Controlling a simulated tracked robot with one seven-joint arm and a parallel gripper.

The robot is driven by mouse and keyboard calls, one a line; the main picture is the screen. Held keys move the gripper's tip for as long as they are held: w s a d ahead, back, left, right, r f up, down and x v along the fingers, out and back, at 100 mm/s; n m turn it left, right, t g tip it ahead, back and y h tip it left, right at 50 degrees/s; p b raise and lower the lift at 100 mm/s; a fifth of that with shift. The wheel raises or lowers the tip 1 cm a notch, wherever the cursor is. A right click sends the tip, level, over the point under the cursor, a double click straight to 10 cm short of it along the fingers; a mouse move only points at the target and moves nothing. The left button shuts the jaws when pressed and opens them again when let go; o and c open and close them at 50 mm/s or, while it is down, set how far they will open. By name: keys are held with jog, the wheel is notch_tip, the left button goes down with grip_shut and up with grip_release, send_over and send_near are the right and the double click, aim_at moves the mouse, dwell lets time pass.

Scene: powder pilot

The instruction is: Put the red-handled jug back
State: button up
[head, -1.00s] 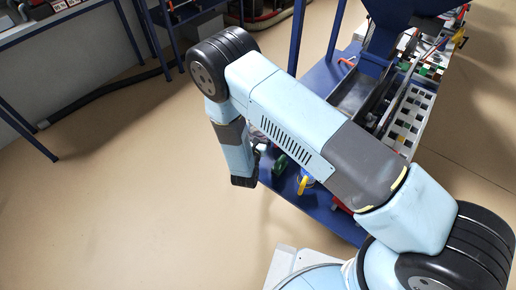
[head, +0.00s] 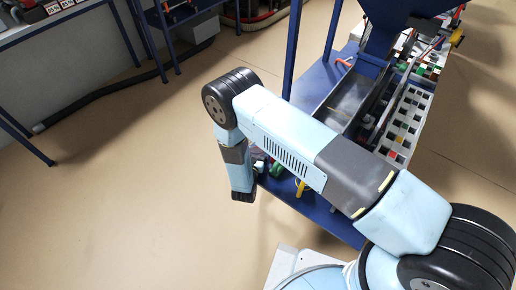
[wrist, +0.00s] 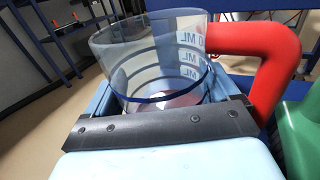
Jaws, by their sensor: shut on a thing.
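The red-handled jug is a clear cylinder (wrist: 150,60) with dark rings and "ML" marks, seen in the wrist view. Its thick red handle (wrist: 268,75) is on the right. My gripper (wrist: 165,108) is shut on the jug, with its light blue fingers around the jug's sides and a dark bar in front. The jug looks upright. Its lower part is hidden by the gripper. In the head view my arm hides the gripper, and I cannot make out the jug there.
A green object (wrist: 302,132) stands close on the right of the handle. In the head view, a blue shelf (head: 318,208) holds a green item (head: 277,169) and a yellow handle (head: 301,188) beside my arm. Blue posts rise behind. The floor (head: 120,220) at left is clear.

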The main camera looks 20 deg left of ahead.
jog(key=o, duration=1.3)
jog(key=shift+f, duration=0.1)
jog(key=s, duration=0.4)
jog(key=s+d, duration=0.1)
jog(key=s, duration=0.6)
jog(key=shift+s+d, duration=0.35)
jog(key=shift+s, duration=0.05)
